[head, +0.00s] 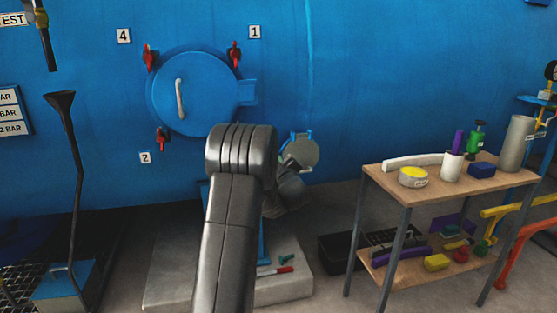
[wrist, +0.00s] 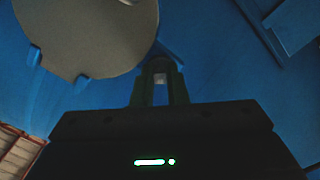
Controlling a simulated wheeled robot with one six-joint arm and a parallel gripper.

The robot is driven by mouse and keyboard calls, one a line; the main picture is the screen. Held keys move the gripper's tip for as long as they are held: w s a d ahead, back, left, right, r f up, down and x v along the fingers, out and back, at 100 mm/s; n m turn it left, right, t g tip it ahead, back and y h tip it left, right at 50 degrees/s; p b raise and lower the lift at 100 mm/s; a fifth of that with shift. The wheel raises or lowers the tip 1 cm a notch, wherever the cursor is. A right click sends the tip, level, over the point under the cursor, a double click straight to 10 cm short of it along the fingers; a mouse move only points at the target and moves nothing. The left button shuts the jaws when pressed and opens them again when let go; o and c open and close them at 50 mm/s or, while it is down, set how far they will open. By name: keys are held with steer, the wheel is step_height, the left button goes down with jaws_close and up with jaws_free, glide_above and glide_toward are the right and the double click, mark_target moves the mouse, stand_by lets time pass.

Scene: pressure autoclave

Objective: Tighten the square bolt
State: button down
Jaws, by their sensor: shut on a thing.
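The fingers hide the bolt's sides, and the view is dark. A grey round plate (wrist: 88,30) held by blue tabs is just beyond, up and left of the fingers. In the head view this plate (head: 303,152) shows right of my arm's elbow. My arm hides the bolt and the gripper's fingers there.
A blue autoclave wall carries a round door (head: 192,92) with red clamps. A wooden-topped cart (head: 440,185) with tools and containers stands at right. A red-handled tool (head: 280,270) lies on the pale plinth (head: 180,262) below. A dark funnel (head: 61,98) stands at left.

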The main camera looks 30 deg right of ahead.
steer(key=m+p, duration=0.2)
steer(key=m, duration=0.2)
steer(key=m+p, duration=0.2)
steer(key=m, duration=0.2)
steer(key=shift+a+f+m, duration=0.15)
steer(key=shift+f+m, duration=0.05)
steer(key=shift+m, duration=0.5)
steer(key=c, duration=1.7)
jaws_free()
steer(key=shift+s, duration=0.1)
steer(key=p+v, duration=0.1)
steer(key=v, duration=1.2)
steer(key=shift+s, duration=0.35)
